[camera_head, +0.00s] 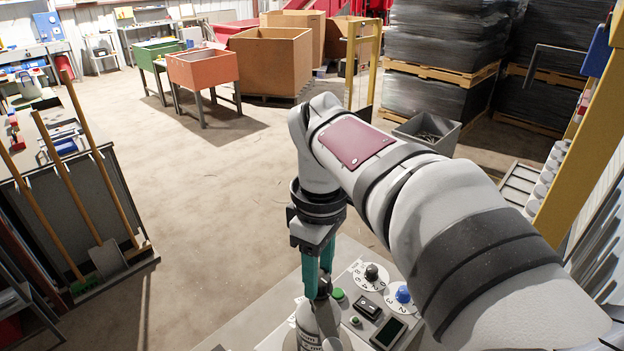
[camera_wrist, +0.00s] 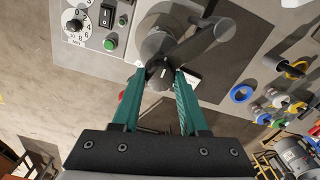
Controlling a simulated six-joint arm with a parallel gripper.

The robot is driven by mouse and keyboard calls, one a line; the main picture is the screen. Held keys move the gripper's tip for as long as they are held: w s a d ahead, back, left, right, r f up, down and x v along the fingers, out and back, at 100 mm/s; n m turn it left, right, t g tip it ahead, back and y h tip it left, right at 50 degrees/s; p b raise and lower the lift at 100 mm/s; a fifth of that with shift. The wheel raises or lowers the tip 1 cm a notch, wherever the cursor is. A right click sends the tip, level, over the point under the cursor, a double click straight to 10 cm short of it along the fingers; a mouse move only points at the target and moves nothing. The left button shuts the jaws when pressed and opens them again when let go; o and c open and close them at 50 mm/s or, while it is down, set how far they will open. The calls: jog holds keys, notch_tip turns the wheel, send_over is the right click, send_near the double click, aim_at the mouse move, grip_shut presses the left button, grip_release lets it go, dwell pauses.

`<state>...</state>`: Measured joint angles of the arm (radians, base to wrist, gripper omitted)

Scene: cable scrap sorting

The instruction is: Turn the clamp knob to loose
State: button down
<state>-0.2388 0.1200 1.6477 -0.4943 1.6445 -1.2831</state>
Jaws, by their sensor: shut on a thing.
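My gripper (camera_head: 319,279) points down at the machine's grey control panel (camera_head: 352,255), with its teal fingers on either side of a dark knob (camera_head: 323,292). In the wrist view my gripper (camera_wrist: 160,76) is shut on this dark knob (camera_wrist: 157,78), which has a pale mark on its face. The fingers hide its sides. A white label (camera_wrist: 193,77) lies beside the right fingertip, partly covered, and I cannot read the knob's setting or its name.
A grey cylinder with a crank-like arm (camera_wrist: 207,42) stands close beyond the fingertips. Open floor (camera_head: 225,200) lies beyond the panel.

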jog(key=shift+r, duration=0.1)
dwell(0.3)
jog(key=c, duration=0.7)
grip_release()
notch_tip(320, 180, up, 16)
jog(key=s+d+f+m+y, duration=0.1)
jog(key=s+d+f+m, duration=0.1)
jog(key=s+f+m, duration=0.6)
jog(key=s+d+f+m, duration=0.2)
jog(key=s+f+m, duration=0.7)
jog(key=f, duration=0.7)
jog(key=s, duration=0.3)
jog(key=shift+s+d+f+y, duration=0.35)
jog(key=shift+f+y, duration=0.05)
